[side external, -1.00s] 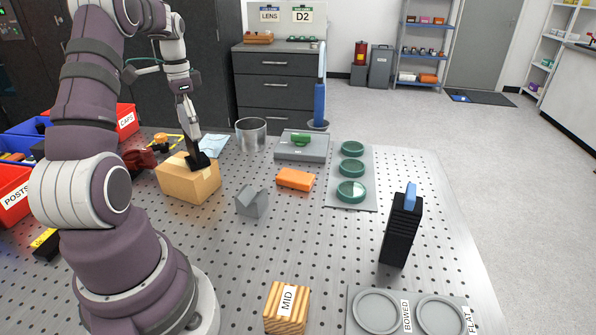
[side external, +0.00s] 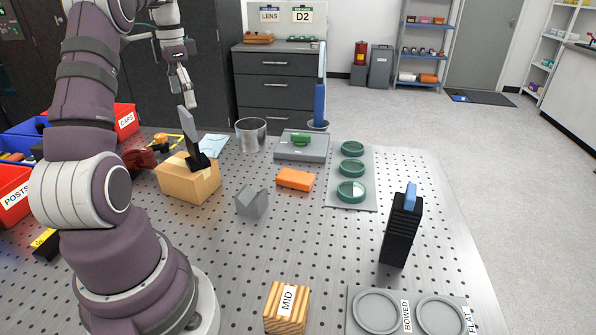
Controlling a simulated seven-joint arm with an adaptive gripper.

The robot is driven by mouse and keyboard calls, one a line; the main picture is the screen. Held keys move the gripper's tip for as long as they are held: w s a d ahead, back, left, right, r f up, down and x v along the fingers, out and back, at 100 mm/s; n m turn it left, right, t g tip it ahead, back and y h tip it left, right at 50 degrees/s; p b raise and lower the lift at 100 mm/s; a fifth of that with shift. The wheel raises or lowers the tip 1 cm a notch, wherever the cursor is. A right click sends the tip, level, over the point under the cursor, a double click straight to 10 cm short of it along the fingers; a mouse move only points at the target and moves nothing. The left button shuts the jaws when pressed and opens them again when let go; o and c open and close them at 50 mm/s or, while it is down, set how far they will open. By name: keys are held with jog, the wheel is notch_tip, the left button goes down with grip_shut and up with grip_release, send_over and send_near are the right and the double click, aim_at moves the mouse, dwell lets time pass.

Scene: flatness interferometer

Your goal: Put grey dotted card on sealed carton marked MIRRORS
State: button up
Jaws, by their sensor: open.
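The grey card (side external: 188,126) stands nearly upright, leaning slightly, in a small black foot (side external: 198,163). The foot rests on top of the tan sealed carton (side external: 186,184), near its back right. Dots on the card are too small to make out, and no MIRRORS marking shows on the carton's visible faces. My gripper (side external: 188,100) is open and empty, just above the top edge of the card and apart from it.
A glass beaker (side external: 251,135), a grey box with a green handle (side external: 302,147), an orange block (side external: 295,179) and a grey angled block (side external: 252,201) stand to the right of the carton. Red bins (side external: 125,121) are at the left.

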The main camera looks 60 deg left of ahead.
jog(key=shift+r, duration=0.85)
jog(key=w+d+r+t+y, duration=0.1)
jog(key=w+d+r, duration=0.3)
jog(key=d, duration=0.5)
jog(key=s+d+f+t, duration=0.2)
jog(key=d, duration=0.7)
jog(key=s+d+f+t+h, duration=0.1)
jog(key=s+d+f+t, duration=0.1)
jog(key=d, duration=0.7)
jog(key=shift+f+t, duration=0.3)
jog(key=shift+f, duration=0.05)
